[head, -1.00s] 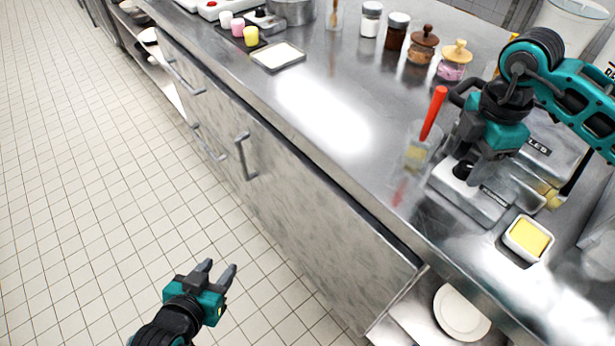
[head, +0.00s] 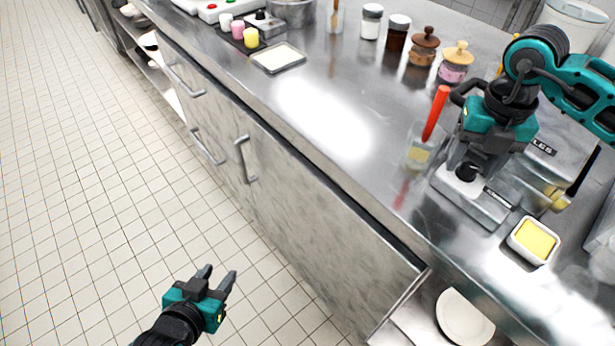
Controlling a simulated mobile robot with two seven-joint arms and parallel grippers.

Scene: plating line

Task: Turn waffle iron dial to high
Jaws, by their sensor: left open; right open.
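The waffle iron (head: 474,203) is a silver metal box on the steel counter at the right, with a dark label on its front. Its black dial (head: 466,172) shows at the front left of its top. My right gripper (head: 470,166) points down over the dial, with its fingers at or around it; whether they touch it I cannot tell. The dial's setting is too small to read. My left gripper (head: 219,278) is open and empty over the tiled floor, away from the counter.
A glass with a red-handled tool (head: 436,113) stands just left of the iron. A white dish of yellow butter (head: 533,241) sits at its right. Jars (head: 397,33) stand behind. The counter's middle (head: 320,110) is clear.

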